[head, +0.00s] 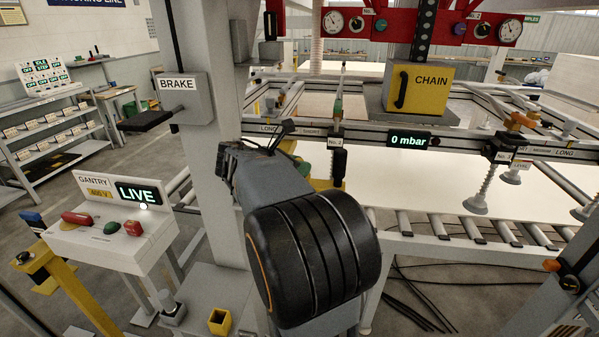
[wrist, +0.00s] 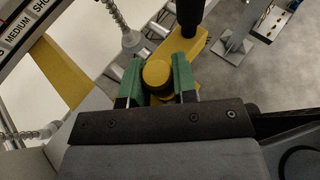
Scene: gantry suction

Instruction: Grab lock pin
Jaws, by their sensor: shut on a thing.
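In the wrist view a yellow round knob, which looks like the head of the lock pin (wrist: 157,74), sits between the two green jaws of my gripper (wrist: 156,82). The jaws are shut on its sides. A yellow bracket (wrist: 192,48) lies under and beyond the knob and runs to the upper right. The pin's shaft is hidden, so I cannot tell how deep it sits. In the head view my own arm covers the jaws and the knob.
A black post (wrist: 190,14) rises close beyond the jaws. In the head view the rail carries the 0 mbar display (head: 409,140) and suction cups (head: 476,204). The LIVE gantry console (head: 110,233) stands left, below the BRAKE box (head: 184,97). Loose cables (head: 412,295) lie on the floor.

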